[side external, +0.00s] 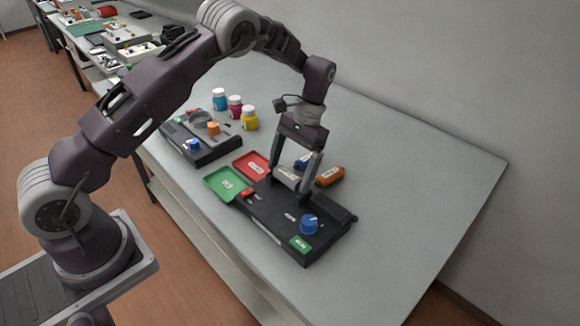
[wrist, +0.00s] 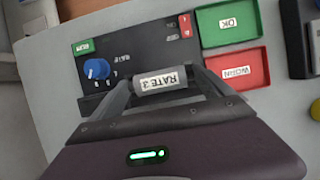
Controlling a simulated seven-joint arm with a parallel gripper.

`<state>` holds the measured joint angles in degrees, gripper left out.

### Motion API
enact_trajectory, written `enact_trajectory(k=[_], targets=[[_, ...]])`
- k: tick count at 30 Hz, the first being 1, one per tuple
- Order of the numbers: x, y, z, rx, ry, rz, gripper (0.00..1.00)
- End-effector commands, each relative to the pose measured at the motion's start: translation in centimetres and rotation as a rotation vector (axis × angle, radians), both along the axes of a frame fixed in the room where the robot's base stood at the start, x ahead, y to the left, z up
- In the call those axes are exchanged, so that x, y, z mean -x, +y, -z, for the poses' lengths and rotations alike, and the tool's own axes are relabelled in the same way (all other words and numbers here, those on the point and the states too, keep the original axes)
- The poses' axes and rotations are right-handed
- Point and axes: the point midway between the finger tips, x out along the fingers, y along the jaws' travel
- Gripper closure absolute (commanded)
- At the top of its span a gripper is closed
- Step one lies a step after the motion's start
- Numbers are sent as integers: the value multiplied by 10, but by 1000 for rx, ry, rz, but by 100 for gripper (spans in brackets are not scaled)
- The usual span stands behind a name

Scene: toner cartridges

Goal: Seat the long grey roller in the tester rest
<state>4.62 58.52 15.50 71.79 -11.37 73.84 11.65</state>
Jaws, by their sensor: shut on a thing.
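The grey roller (side external: 287,179) is between the fingers of my gripper (side external: 290,182), which is shut on it. The tester (wrist: 135,53) also shows beyond the roller in the wrist view, with a blue knob (wrist: 97,69) and a green patch. My gripper and the roller hide the rest, and I cannot tell whether the roller touches it.
A green OK tray (side external: 213,190) and a red WORN tray (side external: 247,158) lie left of the tester. An orange roller (side external: 330,176) and a blue one (side external: 302,161) lie behind my gripper. Bottles (side external: 235,108) and a second device (side external: 200,150) stand farther back. The table's right side is clear.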

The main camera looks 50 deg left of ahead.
Motion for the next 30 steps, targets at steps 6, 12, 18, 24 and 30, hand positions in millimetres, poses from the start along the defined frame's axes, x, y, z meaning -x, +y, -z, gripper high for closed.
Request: enact_trajectory(k=[6, 12, 18, 24, 30], targets=[[0, 0, 0, 0, 0, 0, 51], [0, 0, 2, 0, 0, 0, 51], [0, -1, 6, 1, 1, 0, 51], [0, -1, 7, 1, 2, 1, 51], [1, -1, 9, 1, 3, 1, 51]])
